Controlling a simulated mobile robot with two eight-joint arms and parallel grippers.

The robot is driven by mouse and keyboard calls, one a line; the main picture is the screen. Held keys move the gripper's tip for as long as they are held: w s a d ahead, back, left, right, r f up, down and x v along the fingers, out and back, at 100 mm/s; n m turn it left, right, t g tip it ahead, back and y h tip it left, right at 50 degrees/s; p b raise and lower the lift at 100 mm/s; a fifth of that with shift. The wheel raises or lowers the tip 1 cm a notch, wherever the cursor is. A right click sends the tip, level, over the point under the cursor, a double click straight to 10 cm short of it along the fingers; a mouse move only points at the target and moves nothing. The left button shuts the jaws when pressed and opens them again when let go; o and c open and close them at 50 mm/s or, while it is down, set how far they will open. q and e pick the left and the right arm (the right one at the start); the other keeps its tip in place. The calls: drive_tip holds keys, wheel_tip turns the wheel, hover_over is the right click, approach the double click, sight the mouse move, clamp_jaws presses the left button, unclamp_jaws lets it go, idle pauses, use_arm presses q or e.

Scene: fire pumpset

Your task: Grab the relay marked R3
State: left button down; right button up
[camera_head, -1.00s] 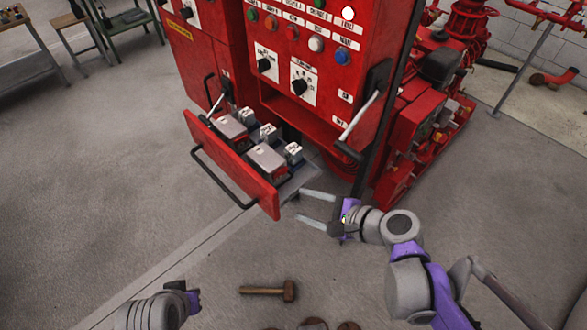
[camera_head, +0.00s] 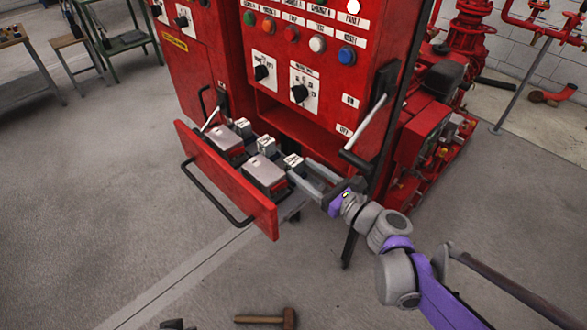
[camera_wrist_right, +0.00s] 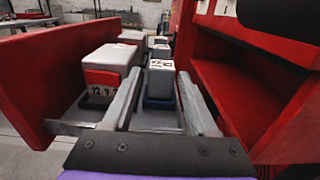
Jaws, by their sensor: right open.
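The open red drawer (camera_head: 225,185) of the panel holds a row of small grey relays with white labelled tops: one at the far end (camera_head: 242,127), a middle one (camera_head: 266,144) and a near one (camera_head: 293,160). My right gripper (camera_head: 298,168) is open at the near relay. In the right wrist view this relay (camera_wrist_right: 160,80), with a dark blue base, stands upright between the two open fingers (camera_wrist_right: 159,76). Its label is too small to read surely. Of my left gripper, only a dark bit (camera_head: 175,324) shows at the bottom edge.
Larger grey-topped boxes (camera_head: 264,172) sit beside the relays, towards the drawer's front. The red cabinet (camera_head: 320,60) rises behind, with a lever (camera_head: 368,125) above my right gripper. A hammer (camera_head: 270,319) lies on the open floor.

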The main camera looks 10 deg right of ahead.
sight(299, 166)
drive_tip(key=x, duration=0.4)
drive_tip(key=shift+w+b, duration=0.25)
drive_tip(key=shift+b, duration=0.15)
clamp_jaws()
